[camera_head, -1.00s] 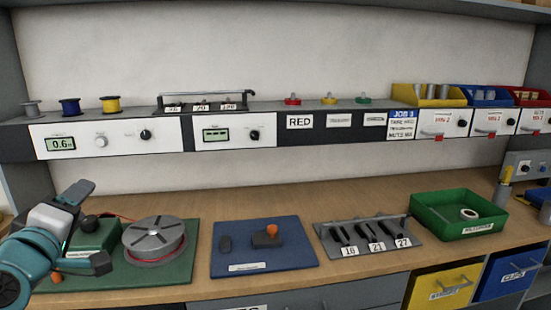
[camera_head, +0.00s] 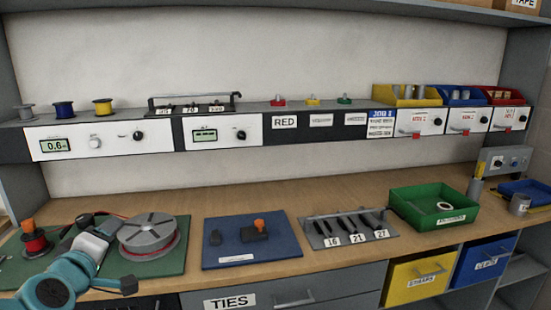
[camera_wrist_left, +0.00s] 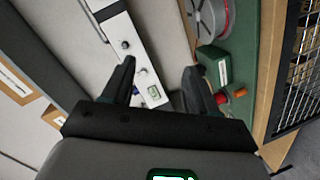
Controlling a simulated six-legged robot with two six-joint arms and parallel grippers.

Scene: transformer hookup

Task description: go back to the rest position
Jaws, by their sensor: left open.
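My left arm comes in at the lower left of the head view. Its gripper (camera_head: 112,222) is over the green mat (camera_head: 172,262), beside the grey spool with red wire (camera_head: 150,236). In the left wrist view the two dark fingers of the left gripper (camera_wrist_left: 158,85) stand apart with nothing between them. The same spool (camera_wrist_left: 208,18) shows at the top of that view, with a green box (camera_wrist_left: 214,66) to the right of the fingers. My right gripper does not show.
A blue mat (camera_head: 252,252) with small parts lies right of the green mat. A grey tool rack (camera_head: 350,230) and a green bin (camera_head: 445,208) follow further right. A shelf with white panels (camera_head: 105,140) runs behind. The wood between mats and shelf is clear.

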